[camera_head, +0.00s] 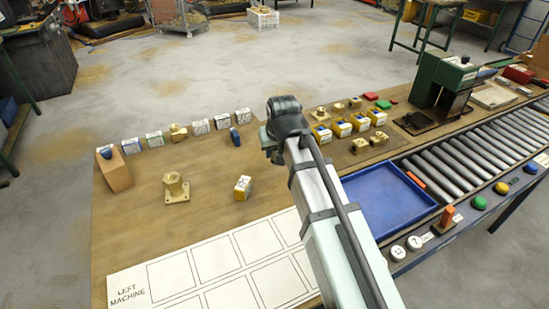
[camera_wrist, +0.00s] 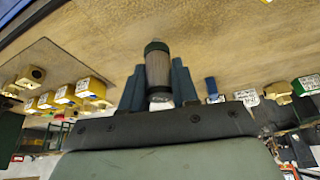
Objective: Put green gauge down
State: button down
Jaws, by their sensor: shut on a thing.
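The brown tabletop shows behind the gauge. I cannot tell whether the gauge touches the table. In the head view my arm hides the gauge and the fingertips.
A row of labelled blocks (camera_head: 200,127) runs along the table's back left. Several yellow blocks (camera_head: 341,127), a blue tray (camera_head: 385,203) and rollers (camera_head: 465,160) lie to the right.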

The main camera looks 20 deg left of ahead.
jog(key=shift+f, duration=1.55)
jog(key=shift+f, duration=0.1)
jog(key=c, duration=0.8)
grip_release()
jog(key=shift+c, duration=0.2)
jog(key=v, duration=1.2)
jog(key=shift+a, duration=0.1)
